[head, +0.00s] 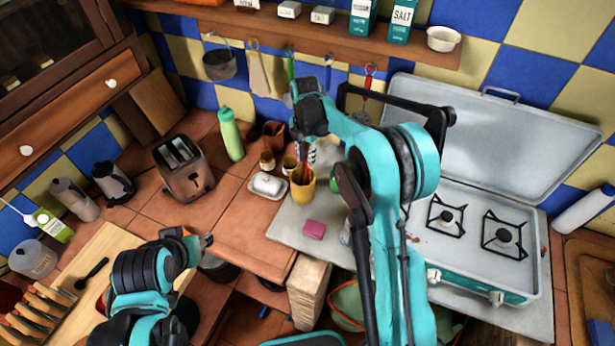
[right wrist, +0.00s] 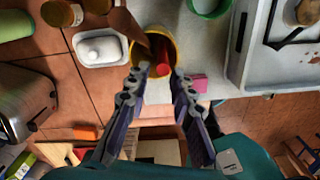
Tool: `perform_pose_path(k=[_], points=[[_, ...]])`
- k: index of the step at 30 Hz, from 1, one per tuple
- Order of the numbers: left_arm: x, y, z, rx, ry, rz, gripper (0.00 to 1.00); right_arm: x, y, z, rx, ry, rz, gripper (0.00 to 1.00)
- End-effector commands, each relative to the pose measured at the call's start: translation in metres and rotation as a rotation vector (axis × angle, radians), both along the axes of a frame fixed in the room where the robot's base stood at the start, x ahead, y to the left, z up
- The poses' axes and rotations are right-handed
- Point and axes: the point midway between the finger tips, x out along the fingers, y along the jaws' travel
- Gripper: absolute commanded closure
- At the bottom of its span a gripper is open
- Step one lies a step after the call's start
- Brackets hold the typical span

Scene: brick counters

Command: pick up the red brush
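A yellow cup (head: 303,191) stands on the grey counter and holds a few upright items. In the right wrist view, a red item (right wrist: 163,60), which looks like the red brush, and a brown one stand in the yellow cup (right wrist: 152,38). My right gripper (right wrist: 161,77) is open, with its two fingers apart close to the cup's near rim and nothing between them. In the head view my right gripper (head: 309,152) is partly hidden by its own wrist above the cup. My left gripper (head: 205,240) is low at the left, small and unclear.
A white butter dish (head: 268,185) and small jars stand left of the cup. A pink sponge (head: 314,229) lies in front of it. A gas stove (head: 470,262) is to the right, a toaster (head: 184,172) and green bottle (head: 231,137) to the left.

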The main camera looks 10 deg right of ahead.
Motion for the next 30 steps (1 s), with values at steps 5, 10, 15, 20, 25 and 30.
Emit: perform_pose_path(k=[5, 10, 15, 20, 25, 30], points=[[0.000, 0.000, -0.003, 0.000, 0.000, 0.000, 0.60, 0.001, -0.004, -0.025, 0.000, -0.001, -0.003, 0.77], [0.000, 0.000, -0.005, 0.000, 0.000, 0.000, 0.60, 0.001, -0.006, -0.049, 0.000, -0.001, -0.003, 0.77], [0.000, 0.000, -0.005, 0.000, 0.000, 0.000, 0.60, 0.001, -0.006, -0.056, 0.000, -0.002, -0.003, 0.77], [0.000, 0.000, -0.005, 0.000, 0.000, 0.000, 0.60, 0.001, -0.006, -0.056, 0.000, -0.002, -0.003, 0.80], [0.000, 0.000, -0.005, 0.000, 0.000, 0.000, 0.60, 0.001, -0.006, -0.055, 0.000, -0.002, -0.003, 1.00], [0.000, 0.000, -0.005, 0.000, 0.000, 0.000, 0.60, 0.001, -0.006, -0.055, 0.000, -0.002, -0.003, 1.00]])
